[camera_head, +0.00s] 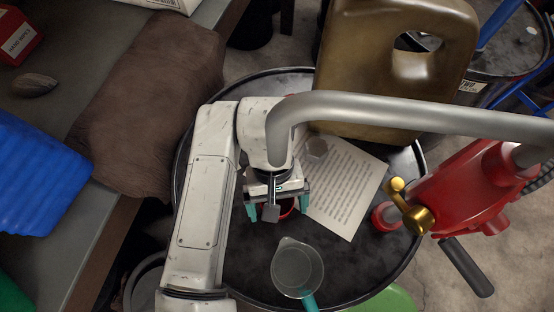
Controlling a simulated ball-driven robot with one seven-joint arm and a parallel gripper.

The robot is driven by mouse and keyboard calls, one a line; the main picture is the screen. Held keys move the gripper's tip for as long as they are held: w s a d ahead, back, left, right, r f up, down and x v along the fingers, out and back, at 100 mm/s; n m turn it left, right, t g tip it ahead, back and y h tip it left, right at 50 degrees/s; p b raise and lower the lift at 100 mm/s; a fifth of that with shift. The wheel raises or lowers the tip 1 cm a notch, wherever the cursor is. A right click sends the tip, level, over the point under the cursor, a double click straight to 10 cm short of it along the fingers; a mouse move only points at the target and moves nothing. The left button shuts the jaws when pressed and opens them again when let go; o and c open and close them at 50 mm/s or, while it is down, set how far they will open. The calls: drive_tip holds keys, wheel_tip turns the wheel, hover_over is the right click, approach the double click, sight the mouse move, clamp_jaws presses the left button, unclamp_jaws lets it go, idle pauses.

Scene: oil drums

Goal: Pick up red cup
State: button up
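A red cup (288,209) is mostly hidden under my gripper, on the black drum top. Only parts of its red edge show, between and below the fingers. My gripper (278,208) points down over it, with its two teal fingertips wide apart, one on each side of the red. I cannot tell whether the fingers touch the cup.
A clear measuring cup (297,268) with a teal handle stands in front on the drum top (345,265). A printed sheet (345,185) lies to the right. A brown jug (385,60) stands behind, and a red tool (470,190) with a grey pipe is at right.

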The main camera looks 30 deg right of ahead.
drive_tip(key=c, duration=1)
drive_tip(key=shift+r, duration=0.1)
